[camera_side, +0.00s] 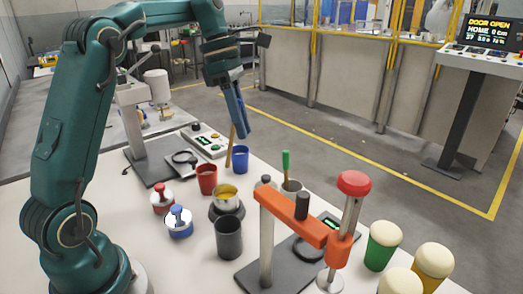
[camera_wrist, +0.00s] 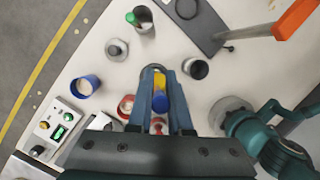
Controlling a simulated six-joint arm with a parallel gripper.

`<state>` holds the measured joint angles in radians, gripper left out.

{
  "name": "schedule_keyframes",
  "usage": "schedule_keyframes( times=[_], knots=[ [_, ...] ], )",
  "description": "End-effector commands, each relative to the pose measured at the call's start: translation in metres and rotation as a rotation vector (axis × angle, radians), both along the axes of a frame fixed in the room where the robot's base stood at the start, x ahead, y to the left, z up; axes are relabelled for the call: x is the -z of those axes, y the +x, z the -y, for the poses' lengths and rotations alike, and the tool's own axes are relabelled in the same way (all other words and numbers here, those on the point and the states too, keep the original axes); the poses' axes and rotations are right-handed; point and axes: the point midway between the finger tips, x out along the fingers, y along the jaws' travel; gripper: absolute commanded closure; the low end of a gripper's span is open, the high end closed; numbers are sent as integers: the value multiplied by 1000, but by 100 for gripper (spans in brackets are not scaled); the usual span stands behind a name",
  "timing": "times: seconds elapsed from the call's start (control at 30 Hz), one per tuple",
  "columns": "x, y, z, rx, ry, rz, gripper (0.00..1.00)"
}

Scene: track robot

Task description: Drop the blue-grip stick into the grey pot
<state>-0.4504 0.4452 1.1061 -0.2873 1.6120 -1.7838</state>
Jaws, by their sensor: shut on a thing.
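My gripper (camera_side: 242,125) is shut on the blue-grip stick. The stick's brown shaft (camera_side: 229,150) hangs down below the fingers, nearly upright. Its blue grip (camera_wrist: 158,102) shows between the fingers in the wrist view. In the side view, the shaft's lower end appears between the red pot and the blue pot; its height above the table is hard to tell. A dark grey pot (camera_side: 228,240) stands upright at the table's front, apart from the stick. It also shows right of the fingers in the wrist view (camera_wrist: 195,69). A lighter pot (camera_side: 291,188) holds a green-grip stick (camera_side: 286,163).
The red pot (camera_side: 207,179) and blue pot (camera_side: 240,159) stand close together. An orange stand with a red knob (camera_side: 354,184) rises at the right, near several cream-topped cups (camera_side: 383,243).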

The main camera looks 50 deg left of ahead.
Motion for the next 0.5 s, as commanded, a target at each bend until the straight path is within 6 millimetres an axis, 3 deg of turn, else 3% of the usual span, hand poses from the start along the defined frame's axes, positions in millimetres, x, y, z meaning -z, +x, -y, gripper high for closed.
schedule_keyframes(
  times=[0.5],
  knots=[
    [3, 0, 0, 54, 7, 13, 100]
  ],
)
